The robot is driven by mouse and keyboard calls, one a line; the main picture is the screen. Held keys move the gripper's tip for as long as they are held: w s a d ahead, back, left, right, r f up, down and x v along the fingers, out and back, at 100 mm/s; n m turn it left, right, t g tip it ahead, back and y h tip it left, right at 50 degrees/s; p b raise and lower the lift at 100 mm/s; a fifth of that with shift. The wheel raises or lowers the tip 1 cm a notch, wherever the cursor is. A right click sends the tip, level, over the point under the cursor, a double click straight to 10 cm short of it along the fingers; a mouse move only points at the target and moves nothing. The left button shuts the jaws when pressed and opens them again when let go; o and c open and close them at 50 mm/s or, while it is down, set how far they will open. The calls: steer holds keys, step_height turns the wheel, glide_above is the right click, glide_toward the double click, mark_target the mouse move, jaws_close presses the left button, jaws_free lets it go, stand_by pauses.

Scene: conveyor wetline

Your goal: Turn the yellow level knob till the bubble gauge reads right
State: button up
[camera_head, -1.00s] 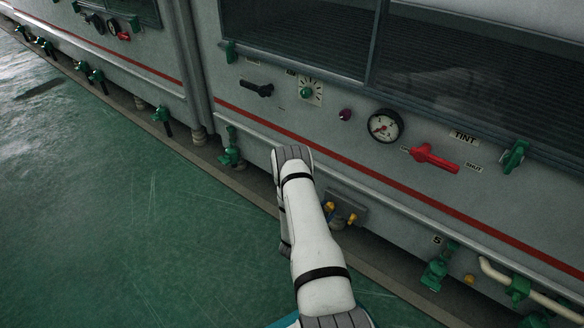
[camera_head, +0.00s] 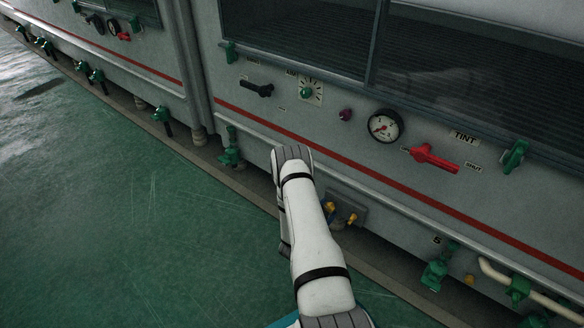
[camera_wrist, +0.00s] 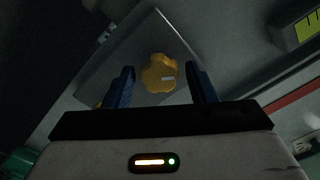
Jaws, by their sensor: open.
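The yellow level knob (camera_wrist: 159,73), lobed with a pale mark on its face, sits on a grey plate (camera_wrist: 118,62) in the wrist view. My gripper (camera_wrist: 160,68) is open, with one blue finger to each side of the knob and gaps between; I cannot tell how deep the fingers reach. A bit of another yellow part (camera_wrist: 98,103) shows behind the left finger. A yellow-green gauge window with dark lines (camera_wrist: 307,28) is at the upper right; no bubble can be made out. In the head view, two yellow knobs (camera_head: 352,218) show low on the machine beside my forearm.
Above on the panel are a red handle (camera_head: 432,158), a round dial (camera_head: 384,126) and a green knob (camera_head: 306,92). A rail runs along the machine above the low plate. Green valves (camera_head: 436,274) stand at the lower right. The green floor at left is clear.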

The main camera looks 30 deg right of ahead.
steer(key=p+v, duration=0.1)
steer(key=v, duration=0.5)
stand_by(0.6)
